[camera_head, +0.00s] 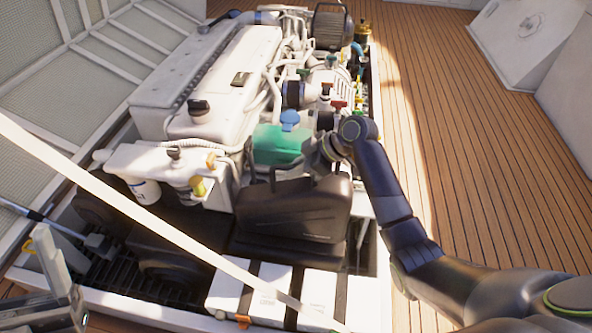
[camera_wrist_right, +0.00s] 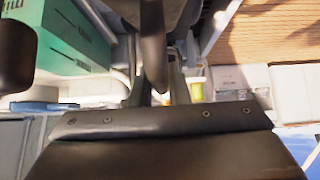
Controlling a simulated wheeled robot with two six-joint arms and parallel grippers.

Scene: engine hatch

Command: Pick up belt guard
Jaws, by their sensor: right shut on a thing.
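The belt guard appears to be the black, box-like cover (camera_head: 293,208) at the front end of the engine, behind the white batteries. My right arm reaches in from the right. Its gripper (camera_head: 318,163) is at the top of the cover and shut on it; the exact finger contact is partly hidden. In the right wrist view, the black cover (camera_wrist_right: 165,150) fills the bottom, with several small screws along its upper edge. Whether it is lifted clear of its seat cannot be told.
A green tank (camera_head: 280,147) with a blue cap stands just behind the cover. The white engine (camera_head: 225,80) fills the bay beyond. White batteries (camera_head: 320,292) sit in front. A pale bar (camera_head: 140,212) crosses diagonally at the left. The plank deck (camera_head: 460,150) at the right is clear.

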